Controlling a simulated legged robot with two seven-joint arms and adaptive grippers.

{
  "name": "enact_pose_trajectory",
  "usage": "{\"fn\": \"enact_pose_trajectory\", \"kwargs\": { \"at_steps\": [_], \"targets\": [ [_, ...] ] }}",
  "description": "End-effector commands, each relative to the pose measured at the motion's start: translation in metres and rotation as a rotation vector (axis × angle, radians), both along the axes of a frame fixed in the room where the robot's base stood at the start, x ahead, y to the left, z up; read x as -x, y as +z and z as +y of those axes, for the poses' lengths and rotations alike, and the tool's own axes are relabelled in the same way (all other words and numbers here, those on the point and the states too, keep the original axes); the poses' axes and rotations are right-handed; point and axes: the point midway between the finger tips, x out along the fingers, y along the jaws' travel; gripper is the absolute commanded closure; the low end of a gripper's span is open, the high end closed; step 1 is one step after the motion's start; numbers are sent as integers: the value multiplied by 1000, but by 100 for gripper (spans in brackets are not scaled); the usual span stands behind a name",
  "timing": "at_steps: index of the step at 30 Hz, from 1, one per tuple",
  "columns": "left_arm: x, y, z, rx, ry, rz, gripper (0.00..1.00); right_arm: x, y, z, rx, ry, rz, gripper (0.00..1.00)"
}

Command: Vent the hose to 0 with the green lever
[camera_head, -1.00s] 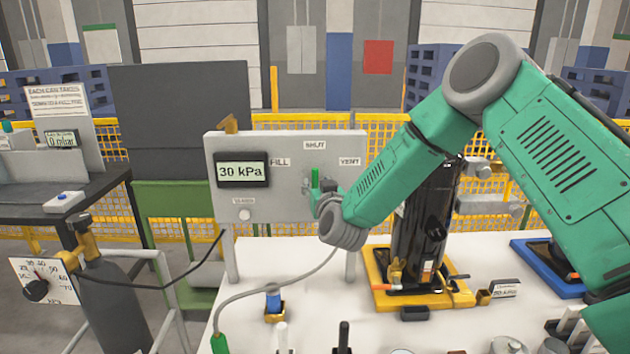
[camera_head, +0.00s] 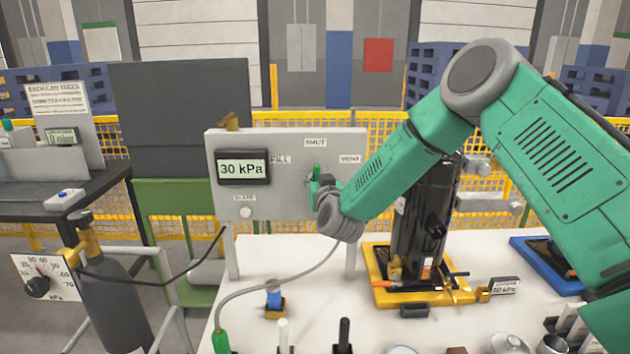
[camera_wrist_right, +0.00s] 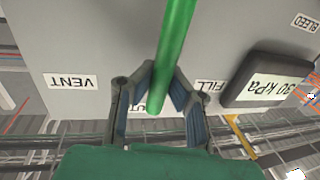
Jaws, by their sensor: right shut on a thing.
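The green lever (camera_head: 316,172) stands about upright on the grey valve panel (camera_head: 265,205), below the SHUT label (camera_head: 316,142). VENT (camera_head: 350,159) is to its right and FILL to its left. My right gripper (camera_head: 320,186) is shut on the lever. In the right wrist view the lever (camera_wrist_right: 173,55) runs between the blue-padded fingers (camera_wrist_right: 162,88), its end near the partly hidden SHUT label. The display (camera_head: 242,168) reads 30 kPa. A grey hose (camera_head: 265,288) runs below the panel to a green end fitting (camera_head: 220,342). My left gripper is not in view.
A black compressor (camera_head: 418,225) stands on a yellow base (camera_head: 378,288) right of the panel, behind my right arm. A dark gas cylinder (camera_head: 112,305) with a dial plate (camera_head: 45,278) stands at left. A blue-topped fitting (camera_head: 274,298) is on the white table.

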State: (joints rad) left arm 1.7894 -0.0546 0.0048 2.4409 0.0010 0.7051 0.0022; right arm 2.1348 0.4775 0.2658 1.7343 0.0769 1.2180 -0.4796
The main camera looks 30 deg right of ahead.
Motion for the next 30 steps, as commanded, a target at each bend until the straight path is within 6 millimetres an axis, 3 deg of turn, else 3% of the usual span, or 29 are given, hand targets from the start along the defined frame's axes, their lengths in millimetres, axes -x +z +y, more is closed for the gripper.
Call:
{"fn": "enact_pose_trajectory", "kwargs": {
  "at_steps": [30],
  "targets": [
    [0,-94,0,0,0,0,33,32,-31,-54,-628,-5,-381,100]
  ]
}}
